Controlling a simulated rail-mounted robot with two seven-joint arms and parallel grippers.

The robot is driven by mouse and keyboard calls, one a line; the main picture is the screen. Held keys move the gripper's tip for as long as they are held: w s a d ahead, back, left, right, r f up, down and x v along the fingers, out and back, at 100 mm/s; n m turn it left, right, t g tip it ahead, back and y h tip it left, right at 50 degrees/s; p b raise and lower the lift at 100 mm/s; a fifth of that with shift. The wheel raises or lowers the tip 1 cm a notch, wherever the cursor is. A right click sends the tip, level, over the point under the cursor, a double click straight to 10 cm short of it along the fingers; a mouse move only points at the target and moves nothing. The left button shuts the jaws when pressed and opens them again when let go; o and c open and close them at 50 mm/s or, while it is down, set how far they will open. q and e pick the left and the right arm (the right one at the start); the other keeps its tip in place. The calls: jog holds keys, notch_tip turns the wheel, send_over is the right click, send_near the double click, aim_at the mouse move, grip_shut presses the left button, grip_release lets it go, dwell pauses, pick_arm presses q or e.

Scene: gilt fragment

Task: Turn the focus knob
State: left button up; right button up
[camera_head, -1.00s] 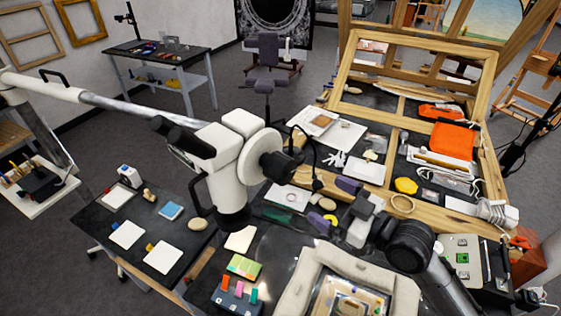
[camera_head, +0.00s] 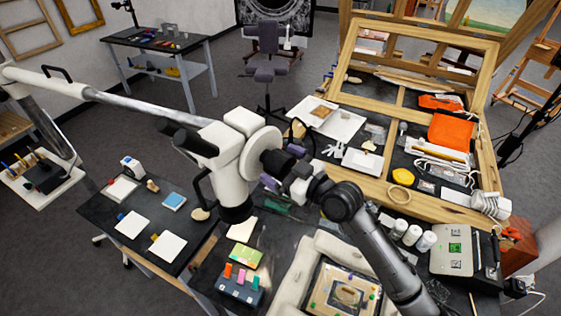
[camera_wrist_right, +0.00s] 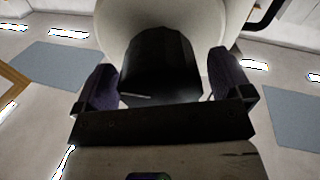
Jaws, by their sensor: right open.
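The white microscope head (camera_head: 226,150) hangs on a long boom arm in the head view. Its black focus knob (camera_head: 266,158) sticks out on the right side from a pale round disc. In the right wrist view the knob (camera_wrist_right: 160,68) is large and central, with the white disc (camera_wrist_right: 175,18) behind it. My right gripper (camera_head: 283,166) is open, with its purple-padded fingers on either side of the knob. In the wrist view a gap shows between each pad and the knob. My left gripper is not in view.
Below the microscope, a small framed piece (camera_head: 342,294) lies between pale cushions on the dark table. A large wooden frame (camera_head: 372,190) with tools stands to the right. A grey box (camera_head: 466,250) sits at the right. White bottles (camera_head: 412,235) stand near my right arm.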

jog(key=shift+w+a, duration=0.15)
jog(key=shift+a, duration=0.05)
jog(key=c, duration=0.9)
